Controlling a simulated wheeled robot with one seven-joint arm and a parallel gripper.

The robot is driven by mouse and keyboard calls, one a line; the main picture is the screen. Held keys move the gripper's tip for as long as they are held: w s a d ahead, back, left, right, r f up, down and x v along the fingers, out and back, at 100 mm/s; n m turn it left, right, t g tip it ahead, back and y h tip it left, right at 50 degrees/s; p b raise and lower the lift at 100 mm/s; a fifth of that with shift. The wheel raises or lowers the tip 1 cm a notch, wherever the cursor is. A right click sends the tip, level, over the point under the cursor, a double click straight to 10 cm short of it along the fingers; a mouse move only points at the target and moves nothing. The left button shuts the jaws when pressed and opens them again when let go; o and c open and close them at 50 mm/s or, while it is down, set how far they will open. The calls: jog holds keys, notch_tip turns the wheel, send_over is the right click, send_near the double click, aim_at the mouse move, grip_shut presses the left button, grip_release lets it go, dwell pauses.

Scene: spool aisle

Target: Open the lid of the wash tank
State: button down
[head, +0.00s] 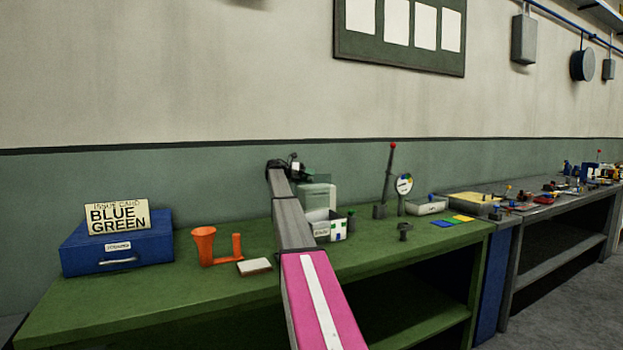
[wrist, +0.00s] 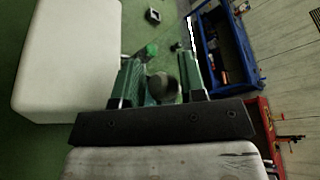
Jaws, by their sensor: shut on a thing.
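A pale grey-green box (head: 318,197), which looks like the wash tank, stands at the back of the green bench. My arm and a small open box partly hide it. My gripper (head: 291,166) is at its upper left in the head view, small and dark there. In the wrist view, the two green fingers of my gripper (wrist: 162,78) are closed around a dark round knob (wrist: 164,87). A large pale block (wrist: 68,62) lies to the left of the fingers. I cannot tell whether the knob belongs to the lid, or how far the lid is open.
A blue case (head: 118,250) with an issue card (head: 118,217) and an orange funnel-like piece (head: 203,246) are at left. A red-topped rod (head: 389,172) and a dial (head: 404,184) stand right. The wrist view shows a blue tray (wrist: 203,55) and red box (wrist: 263,118).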

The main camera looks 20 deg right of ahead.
jog(key=shift+w+a+f+n+g, duration=0.1)
jog(key=shift+w+f+n+g, duration=0.1)
jog(key=shift+w+f+n, duration=0.3)
jog(key=shift+w+a+f+n+g, duration=0.1)
jog(key=shift+w+f+n+g, duration=0.1)
jog(key=shift+w+f, duration=0.45)
jog(key=shift+s+f, duration=0.15)
jog(key=shift+s, duration=0.05)
jog(key=c, duration=0.8)
grip_release()
jog(key=shift+d, duration=0.1)
jog(key=shift+c, duration=0.2)
jog(key=shift+w+a+r, duration=0.2)
jog(key=shift+a, duration=0.2)
jog(key=v, duration=1)
jog(key=shift+w, duration=0.1)
